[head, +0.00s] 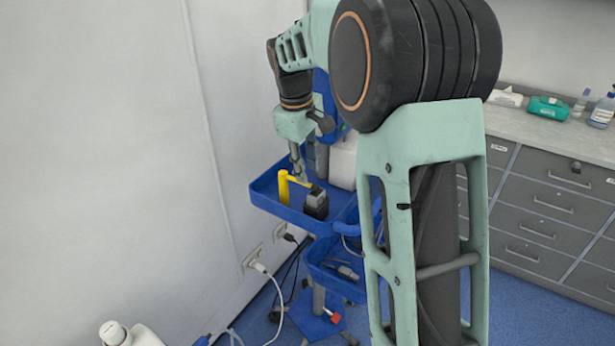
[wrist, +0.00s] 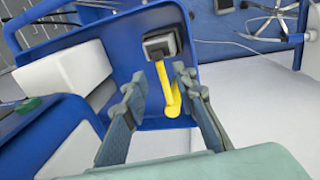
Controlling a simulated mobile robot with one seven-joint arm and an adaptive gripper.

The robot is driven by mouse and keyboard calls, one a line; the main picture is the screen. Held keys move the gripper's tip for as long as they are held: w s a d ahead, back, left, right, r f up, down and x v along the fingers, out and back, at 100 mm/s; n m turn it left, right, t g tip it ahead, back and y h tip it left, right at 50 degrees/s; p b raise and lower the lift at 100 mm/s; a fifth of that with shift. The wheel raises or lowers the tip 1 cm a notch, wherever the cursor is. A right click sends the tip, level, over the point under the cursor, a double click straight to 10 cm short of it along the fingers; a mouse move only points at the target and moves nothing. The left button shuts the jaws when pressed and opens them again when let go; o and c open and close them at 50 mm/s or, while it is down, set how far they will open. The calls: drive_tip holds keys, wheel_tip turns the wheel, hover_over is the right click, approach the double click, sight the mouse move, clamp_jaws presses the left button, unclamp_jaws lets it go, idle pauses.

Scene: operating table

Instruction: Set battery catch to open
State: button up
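A dark block with a grey top (head: 316,197) stands in the blue tray. Beside it is a yellow upright post (head: 284,188) with a short arm reaching toward the block's top. In the wrist view the block (wrist: 161,44) is near the top, and the yellow piece (wrist: 163,85) runs down from it to a rounded end. I cannot tell which part is the battery catch or how it is set. My gripper (head: 299,174) points down over the tray. In the wrist view its fingers (wrist: 160,77) are apart, on either side of the yellow piece; contact is not clear.
The blue tray (head: 272,203) has a raised rim and stands close to the white wall. A white box (wrist: 65,78) is beside it. A lower blue tray (head: 335,282) holds small tools. A grey drawer cabinet (head: 545,205) is at the right.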

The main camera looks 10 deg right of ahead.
sight(309, 184)
drive_tip(key=shift+w+d+f, duration=0.15)
drive_tip(key=shift+f, duration=0.75)
drive_tip(key=shift+w+d+f, duration=0.1)
drive_tip(key=shift+f, duration=0.8)
clamp_jaws()
